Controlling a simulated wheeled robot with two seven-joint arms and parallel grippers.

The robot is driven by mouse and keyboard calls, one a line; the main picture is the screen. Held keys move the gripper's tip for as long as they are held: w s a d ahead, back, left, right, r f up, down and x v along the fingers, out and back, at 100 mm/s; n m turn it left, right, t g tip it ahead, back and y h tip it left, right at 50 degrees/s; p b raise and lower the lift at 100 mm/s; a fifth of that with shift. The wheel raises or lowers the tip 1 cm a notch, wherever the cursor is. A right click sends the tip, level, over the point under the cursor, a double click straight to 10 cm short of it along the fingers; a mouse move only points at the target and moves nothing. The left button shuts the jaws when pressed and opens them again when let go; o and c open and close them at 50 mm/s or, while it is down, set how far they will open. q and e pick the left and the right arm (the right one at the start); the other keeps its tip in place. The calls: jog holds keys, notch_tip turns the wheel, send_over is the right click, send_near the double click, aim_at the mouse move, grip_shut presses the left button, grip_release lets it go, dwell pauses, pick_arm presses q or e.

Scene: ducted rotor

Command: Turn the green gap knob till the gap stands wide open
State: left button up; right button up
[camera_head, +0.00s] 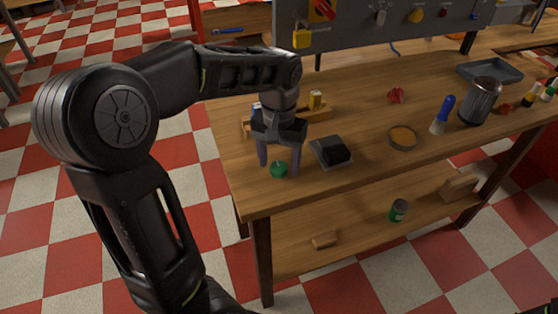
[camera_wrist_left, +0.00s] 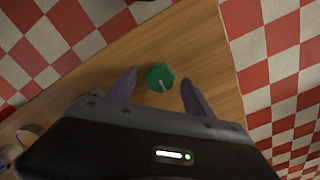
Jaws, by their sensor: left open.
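The green knob (camera_head: 279,170) sits on the wooden bench top near its front left corner. In the left wrist view the green knob (camera_wrist_left: 158,74) shows a roughly octagonal top with a short white mark pointing toward the lower edge of the picture. My left gripper (camera_head: 280,167) is open, pointing down, with one finger on each side of the knob. In the left wrist view the left gripper (camera_wrist_left: 158,80) shows clear space between each finger and the knob. I cannot make out the gap that the knob sets. My right gripper is not in view.
A black block on a grey plate (camera_head: 318,146) lies just right of the knob. A wooden holder (camera_head: 318,115) stands behind the gripper. A round tan dish (camera_head: 402,138), a blue-handled brush (camera_head: 443,113) and a dark metal can (camera_head: 480,101) stand further right. A grey panel (camera_head: 395,30) rises behind.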

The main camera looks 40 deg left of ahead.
pick_arm(q)
jog(key=shift+f, duration=0.1)
grip_shut()
dwell(0.7)
